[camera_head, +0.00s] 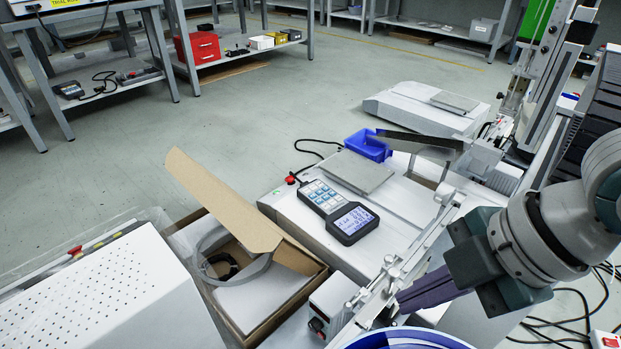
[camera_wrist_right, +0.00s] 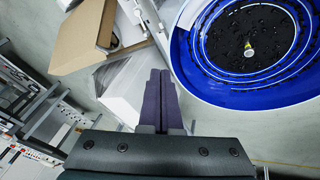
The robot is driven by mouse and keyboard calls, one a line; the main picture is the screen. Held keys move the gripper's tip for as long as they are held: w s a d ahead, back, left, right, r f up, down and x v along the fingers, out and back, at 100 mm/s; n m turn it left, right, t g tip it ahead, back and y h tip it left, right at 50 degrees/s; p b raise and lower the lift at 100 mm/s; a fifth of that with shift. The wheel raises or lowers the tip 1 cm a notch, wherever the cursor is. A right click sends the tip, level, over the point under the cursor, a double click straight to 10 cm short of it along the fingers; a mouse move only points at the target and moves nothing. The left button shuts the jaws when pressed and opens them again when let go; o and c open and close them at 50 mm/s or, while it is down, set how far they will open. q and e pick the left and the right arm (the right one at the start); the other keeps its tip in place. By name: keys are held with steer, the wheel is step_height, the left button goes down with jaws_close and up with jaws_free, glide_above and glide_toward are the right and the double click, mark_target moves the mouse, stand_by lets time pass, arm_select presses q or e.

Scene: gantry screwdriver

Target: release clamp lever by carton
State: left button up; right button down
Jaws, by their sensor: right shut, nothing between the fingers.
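The open cardboard carton (camera_head: 217,203) stands on the floor at lower centre in the head view, with one flap raised. The wrist view shows the carton (camera_wrist_right: 79,37) at upper left. Beside it is the near end of a metal rail (camera_head: 392,272) with a pale end block (camera_head: 333,297). A small dark and red part (camera_head: 317,325) sits on this block; I cannot tell whether it is the clamp lever. My right gripper (camera_head: 402,299) is shut and empty, just right of the rail. In the wrist view its purple fingers (camera_wrist_right: 160,76) lie together. My left gripper is not in view.
A blue round bowl (camera_head: 405,340) is close below my right gripper, and right of the fingers in the wrist view (camera_wrist_right: 185,75). A handheld keypad device (camera_head: 338,211) lies on the white machine top. A perforated white cabinet (camera_head: 110,295) stands left of the carton.

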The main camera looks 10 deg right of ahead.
steer(key=w, duration=0.1)
steer(key=b, duration=0.7)
glide_toward(358, 319)
step_height(358, 319, down, 3)
steer(key=s+a, duration=0.1)
steer(key=a, duration=0.2)
steer(key=w+f+b, duration=0.2)
steer(key=b, duration=0.1)
steer(key=shift+w+a, duration=0.2)
steer(key=shift+a, duration=0.05)
steer(key=shift+w+b, duration=0.5)
steer(key=shift+b, duration=0.1)
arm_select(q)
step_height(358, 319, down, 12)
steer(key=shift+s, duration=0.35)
arm_select(e)
steer(key=shift+a, duration=0.1)
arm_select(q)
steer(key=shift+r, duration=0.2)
arm_select(e)
steer(key=shift+a+p, duration=0.1)
steer(key=shift+p, duration=0.25)
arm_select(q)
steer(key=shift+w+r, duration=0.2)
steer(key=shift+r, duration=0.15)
arm_select(e)
steer(key=shift+m, duration=0.3)
